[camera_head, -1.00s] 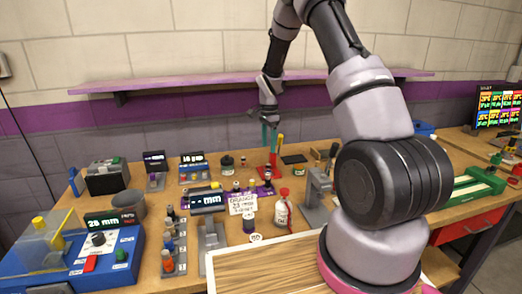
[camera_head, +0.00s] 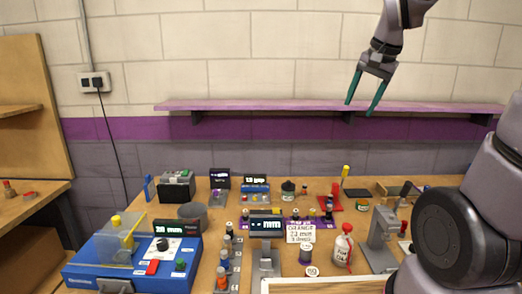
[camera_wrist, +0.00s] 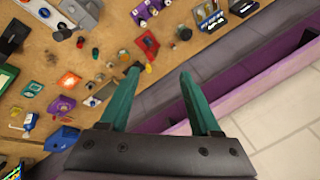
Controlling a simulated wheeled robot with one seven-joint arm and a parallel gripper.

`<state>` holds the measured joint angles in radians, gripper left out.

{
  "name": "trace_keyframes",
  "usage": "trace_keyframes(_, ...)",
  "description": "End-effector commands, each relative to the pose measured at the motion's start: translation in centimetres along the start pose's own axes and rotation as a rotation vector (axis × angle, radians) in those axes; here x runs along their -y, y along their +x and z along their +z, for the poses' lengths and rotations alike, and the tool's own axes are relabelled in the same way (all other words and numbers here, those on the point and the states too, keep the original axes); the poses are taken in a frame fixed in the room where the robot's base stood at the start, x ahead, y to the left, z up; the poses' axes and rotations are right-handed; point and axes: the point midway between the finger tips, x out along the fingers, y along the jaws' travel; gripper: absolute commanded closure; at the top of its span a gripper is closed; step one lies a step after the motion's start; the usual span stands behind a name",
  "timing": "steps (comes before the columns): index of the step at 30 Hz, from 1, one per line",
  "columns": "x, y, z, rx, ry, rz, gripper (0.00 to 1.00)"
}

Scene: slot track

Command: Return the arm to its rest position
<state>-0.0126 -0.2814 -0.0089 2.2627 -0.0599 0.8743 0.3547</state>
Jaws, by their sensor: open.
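My gripper (camera_head: 366,91) is raised high in the head view, in front of the wall and above the purple shelf. Its two green fingers point down and stand apart with nothing between them. In the wrist view my gripper (camera_wrist: 160,88) also shows open and empty, with the workbench far below. My arm (camera_head: 470,220) fills the right side of the head view and hides part of the bench there.
The bench holds a blue machine (camera_head: 140,262), a white bottle (camera_head: 342,246), a grey press (camera_head: 382,240), a red stand (camera_head: 333,203) and several small parts. The purple shelf (camera_head: 280,106) runs along the wall. A wall outlet (camera_head: 93,81) is at left. The air around my gripper is clear.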

Motion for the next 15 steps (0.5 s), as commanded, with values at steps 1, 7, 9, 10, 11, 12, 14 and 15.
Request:
trace_keyframes(1,-0.6,-1.5,1.1,-0.019,-0.033,-0.023,0.36)
trace_keyframes(7,-3.0,-5.5,5.4,-0.082,-0.180,-0.094,0.36)
trace_keyframes(9,-3.8,-6.4,6.7,-0.102,-0.225,-0.113,0.36)
trace_keyframes(10,-4.0,-6.7,7.2,-0.109,-0.241,-0.120,0.36)
trace_keyframes(11,-4.3,-7.0,7.6,-0.116,-0.256,-0.126,0.36)
trace_keyframes(12,-4.6,-7.2,8.1,-0.125,-0.274,-0.133,0.36)
trace_keyframes(14,-5.0,-7.5,8.7,-0.134,-0.294,-0.140,0.36)
trace_keyframes(15,-5.2,-7.6,9.0,-0.138,-0.306,-0.144,0.36)
